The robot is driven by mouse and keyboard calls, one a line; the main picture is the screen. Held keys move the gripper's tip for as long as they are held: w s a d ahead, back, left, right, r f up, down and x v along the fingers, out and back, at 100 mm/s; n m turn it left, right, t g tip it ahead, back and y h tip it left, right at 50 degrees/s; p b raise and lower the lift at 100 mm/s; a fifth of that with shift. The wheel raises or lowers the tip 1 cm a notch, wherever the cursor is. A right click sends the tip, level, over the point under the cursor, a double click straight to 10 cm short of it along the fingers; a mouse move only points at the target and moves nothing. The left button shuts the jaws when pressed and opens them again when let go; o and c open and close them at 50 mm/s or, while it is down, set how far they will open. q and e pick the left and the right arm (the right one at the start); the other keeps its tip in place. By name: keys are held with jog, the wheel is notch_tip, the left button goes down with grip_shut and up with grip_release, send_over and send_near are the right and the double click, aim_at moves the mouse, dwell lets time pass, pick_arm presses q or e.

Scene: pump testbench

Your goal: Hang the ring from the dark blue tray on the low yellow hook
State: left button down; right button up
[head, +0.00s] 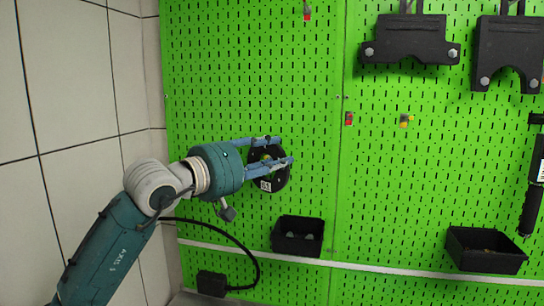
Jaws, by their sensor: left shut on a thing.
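My left gripper (283,150) is shut on a black ring (279,178) with a small white label. It holds the ring upright, face on to the green pegboard, at the left panel. A small yellowish spot shows in the ring's middle between the fingers; it may be a hook end, but I cannot tell, nor whether the ring touches the board. A yellow hook (405,121) sticks out of the right panel, empty. Two dark trays hang low on the board, one below the ring (299,252) and one at the right (484,262); their blue is not clear. My right gripper is not in view.
Red hooks (349,118) sit near the panel seam and at the top (307,13). Black brackets (410,38) hang at the upper right. A black tool (532,190) hangs at the right edge. The board between the ring and the yellow hook is mostly clear. A tiled wall (75,90) stands at left.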

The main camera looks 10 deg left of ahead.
pick_arm(q)
jog(key=shift+r, duration=0.15)
jog(key=c, duration=1.1)
grip_release()
jog(key=shift+o, duration=0.3)
jog(key=shift+w+d+f, duration=0.1)
jog(key=shift+d+f, duration=0.05)
jog(key=shift+f, duration=0.1)
jog(key=v, duration=1.2)
jog(key=shift+r, duration=0.2)
